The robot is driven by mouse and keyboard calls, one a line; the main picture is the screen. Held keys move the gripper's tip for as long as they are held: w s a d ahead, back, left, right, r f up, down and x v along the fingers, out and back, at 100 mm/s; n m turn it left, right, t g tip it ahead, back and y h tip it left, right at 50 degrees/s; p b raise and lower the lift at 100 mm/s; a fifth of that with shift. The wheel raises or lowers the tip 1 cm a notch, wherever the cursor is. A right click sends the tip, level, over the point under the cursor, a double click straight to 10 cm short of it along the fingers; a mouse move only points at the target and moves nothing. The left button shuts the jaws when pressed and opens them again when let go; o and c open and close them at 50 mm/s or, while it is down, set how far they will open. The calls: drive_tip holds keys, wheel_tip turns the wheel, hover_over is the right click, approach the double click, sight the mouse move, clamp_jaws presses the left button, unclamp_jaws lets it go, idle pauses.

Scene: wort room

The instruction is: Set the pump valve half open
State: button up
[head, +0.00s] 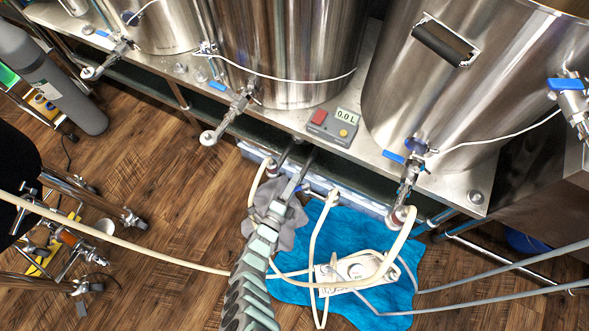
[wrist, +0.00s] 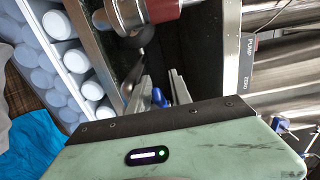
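My gripper (head: 297,158) reaches in under the front edge of the steel bench, where its surroundings are dark. In the wrist view its two fingers (wrist: 163,88) stand apart. A small blue piece (wrist: 158,97), which looks like a valve handle, shows between them. A gap shows beside it, and I cannot tell whether either finger touches it. A steel lever-like part (wrist: 134,74) lies just beyond the left finger. The valve's body and the handle's angle are mostly hidden. The grey box with a red button (head: 333,126) reads 0.0 L; its PUMP and ZERO labels (wrist: 247,62) show in the wrist view.
Steel kettles (head: 285,50) with blue-handled valves (head: 394,157) line the bench. A pale hose (head: 130,245) crosses the floor. A white pump-like unit (head: 355,268) with hoses lies on a blue cloth (head: 395,298). White round-topped items (wrist: 57,25) stand left in the wrist view.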

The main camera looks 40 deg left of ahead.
drive_tip(key=shift+o, duration=0.2)
drive_tip(key=shift+s, duration=0.1)
drive_tip(key=s+d+p, duration=0.2)
drive_tip(key=s+p, duration=0.1)
drive_tip(key=s, duration=0.7)
drive_tip(key=shift+s, duration=0.25)
